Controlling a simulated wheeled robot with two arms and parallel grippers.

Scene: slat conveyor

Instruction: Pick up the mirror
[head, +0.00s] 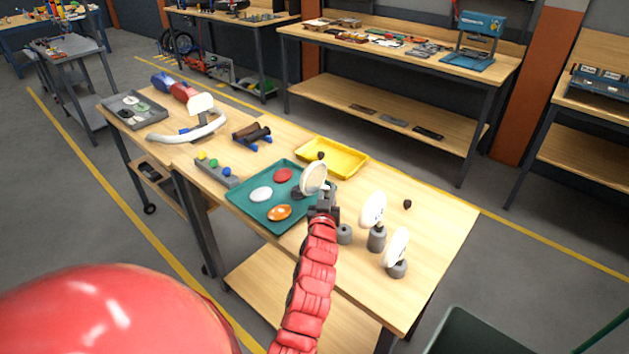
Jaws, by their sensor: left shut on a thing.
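A round, pale mirror (313,178) stands tilted at the tip of my left gripper (325,195), above the right edge of the teal tray. My left gripper is shut on it; the arm and gripper hide the exact grip. Two more pale oval mirrors stand on grey round bases to the right, one nearer the middle (373,209) and one closer to the front edge (396,247). A bare grey base (344,234) stands just right of my left gripper. My right gripper is not in view.
The teal tray (240,204) holds red, white and orange oval pieces. Behind it is a yellow tray (345,163). A grey block with coloured knobs (216,172) lies to the left. The wooden table's (445,225) right end is mostly clear, except for a small dark knob (407,204).

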